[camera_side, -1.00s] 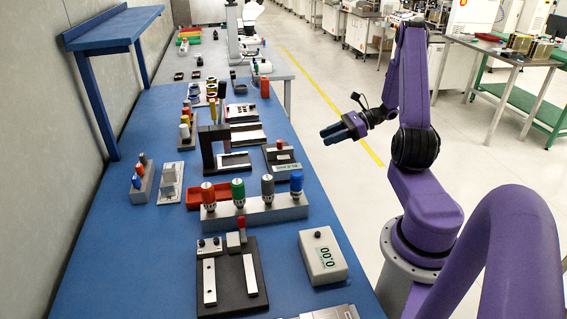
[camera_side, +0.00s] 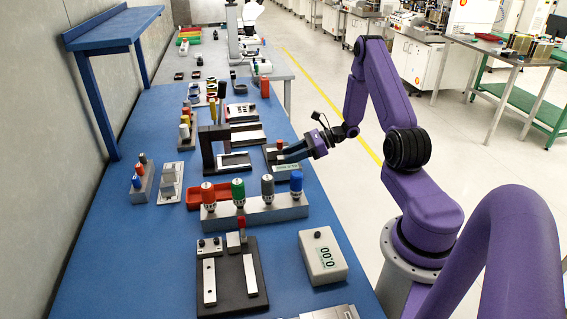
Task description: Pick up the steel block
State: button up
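My gripper (camera_side: 283,156) is over the right edge of the blue bench, at the grey digital instrument (camera_side: 284,170). Its two dark fingers point left and look a little apart, with nothing seen between them. A small dark-and-red piece (camera_side: 280,144) shows just behind the fingers. I cannot tell for sure which piece is the steel block. Light grey metal blocks (camera_side: 169,174) stand on a pale plate at the left of the bench, well away from my gripper. The fingers hide part of the instrument.
A dark upright frame (camera_side: 207,150) stands left of my gripper. In front are a grey rack (camera_side: 255,213) with coloured-topped tools, a red tray (camera_side: 222,190), a black fixture (camera_side: 232,290) and a white readout box (camera_side: 322,258). Bare blue bench (camera_side: 110,240) lies at the left.

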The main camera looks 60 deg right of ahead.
jog(key=shift+w+a+f, duration=0.2)
jog(key=shift+w+a, duration=0.05)
grip_shut()
jog(key=shift+r, duration=0.15)
